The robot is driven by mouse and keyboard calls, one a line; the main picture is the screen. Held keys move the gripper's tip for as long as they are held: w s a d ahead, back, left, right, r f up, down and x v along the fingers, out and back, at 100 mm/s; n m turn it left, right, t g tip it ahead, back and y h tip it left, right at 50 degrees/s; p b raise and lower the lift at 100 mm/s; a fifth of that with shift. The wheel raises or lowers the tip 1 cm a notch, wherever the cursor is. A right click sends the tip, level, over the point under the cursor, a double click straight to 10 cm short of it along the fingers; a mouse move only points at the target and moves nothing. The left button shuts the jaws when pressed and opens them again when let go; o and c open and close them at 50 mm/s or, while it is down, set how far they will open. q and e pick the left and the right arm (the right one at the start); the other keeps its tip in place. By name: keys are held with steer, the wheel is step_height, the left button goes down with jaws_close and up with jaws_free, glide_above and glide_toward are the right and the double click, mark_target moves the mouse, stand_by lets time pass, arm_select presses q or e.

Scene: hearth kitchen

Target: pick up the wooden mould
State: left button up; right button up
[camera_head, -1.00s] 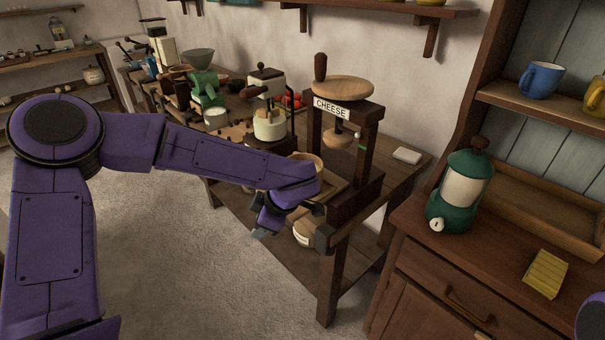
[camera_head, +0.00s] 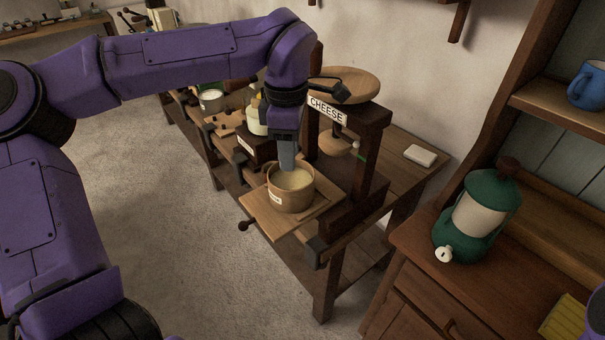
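The wooden mould (camera_head: 290,198) is a round, light-wood tub with a pale filling and a small label on its front. It stands upright on the wooden board of the cheese press (camera_head: 343,115). My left gripper (camera_head: 287,163) points down from above at the mould's back rim. A grey finger overlaps the rim in the picture; I cannot tell whether it touches, or whether the finger is inside or behind the wall. Only one finger shows clearly, so the opening is unclear. My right gripper is out of view.
The press's dark posts and round wooden top stand right behind the mould. A dark-knobbed handle (camera_head: 244,225) sticks out at the board's left. A green lantern-like canister (camera_head: 478,217) stands on the right cabinet. The floor at left is clear.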

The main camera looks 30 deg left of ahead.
mark_target(287, 191)
arm_select(q)
steer(key=f, duration=0.6)
steer(key=s+f, duration=0.1)
steer(key=f, duration=0.3)
steer(key=shift+a+f+p, duration=0.1)
steer(key=shift+a+p, duration=0.05)
steer(key=shift+p, duration=0.25)
steer(key=shift+w, duration=0.1)
jaws_close()
stand_by(0.7)
